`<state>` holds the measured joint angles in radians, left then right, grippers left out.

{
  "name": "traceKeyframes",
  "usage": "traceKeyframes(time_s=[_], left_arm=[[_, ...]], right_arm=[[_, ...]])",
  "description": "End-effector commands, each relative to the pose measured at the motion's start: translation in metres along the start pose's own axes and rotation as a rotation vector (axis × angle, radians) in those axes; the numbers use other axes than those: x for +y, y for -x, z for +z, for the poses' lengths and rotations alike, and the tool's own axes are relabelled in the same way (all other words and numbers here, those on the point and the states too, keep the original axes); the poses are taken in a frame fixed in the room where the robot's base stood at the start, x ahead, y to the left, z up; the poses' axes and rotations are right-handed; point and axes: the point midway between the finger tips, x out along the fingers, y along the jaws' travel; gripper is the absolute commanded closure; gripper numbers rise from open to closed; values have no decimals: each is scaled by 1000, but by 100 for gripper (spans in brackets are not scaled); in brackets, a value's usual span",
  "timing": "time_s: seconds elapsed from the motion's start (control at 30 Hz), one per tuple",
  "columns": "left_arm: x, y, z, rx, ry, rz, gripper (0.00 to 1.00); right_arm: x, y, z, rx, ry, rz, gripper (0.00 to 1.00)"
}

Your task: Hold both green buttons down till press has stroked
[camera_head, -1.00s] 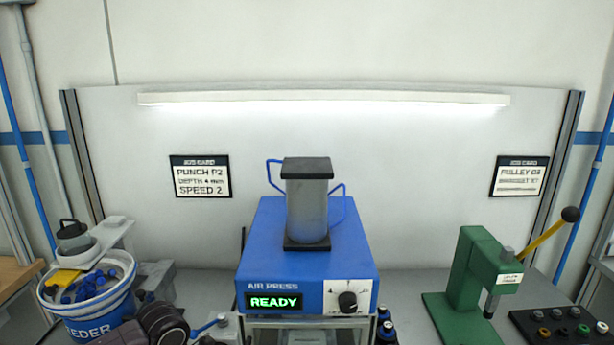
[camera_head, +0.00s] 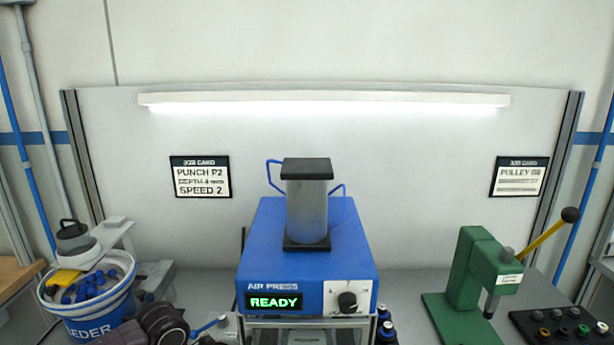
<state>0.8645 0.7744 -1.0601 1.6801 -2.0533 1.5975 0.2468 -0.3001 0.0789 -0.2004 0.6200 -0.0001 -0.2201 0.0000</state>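The blue air press (camera_head: 307,250) stands in the middle of the bench, with a grey cylinder (camera_head: 307,205) upright on top. Its green display (camera_head: 274,302) reads READY, and a black knob (camera_head: 347,302) sits to the right of it. The lower part of the press is cut off by the bottom edge of the view. No green buttons show in this view. A dark rounded arm part, probably my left arm, shows at the bottom left. Neither gripper's fingers can be seen.
A blue-and-white feeder bucket (camera_head: 95,318) with blue parts stands at the left. A green hand press (camera_head: 470,270) with a yellow lever (camera_head: 545,238) stands at the right, beside a dark rack (camera_head: 560,326). Two job cards hang on the back panel (camera_head: 400,160).

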Motion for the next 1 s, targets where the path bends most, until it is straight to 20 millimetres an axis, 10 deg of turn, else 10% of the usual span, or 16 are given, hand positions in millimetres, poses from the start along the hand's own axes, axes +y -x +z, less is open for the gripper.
traceKeyframes(time_s=[1.0], left_arm=[[0,-8,0,0,0,0,100]], right_arm=[[0,-7,1,0,-1,1,100]])
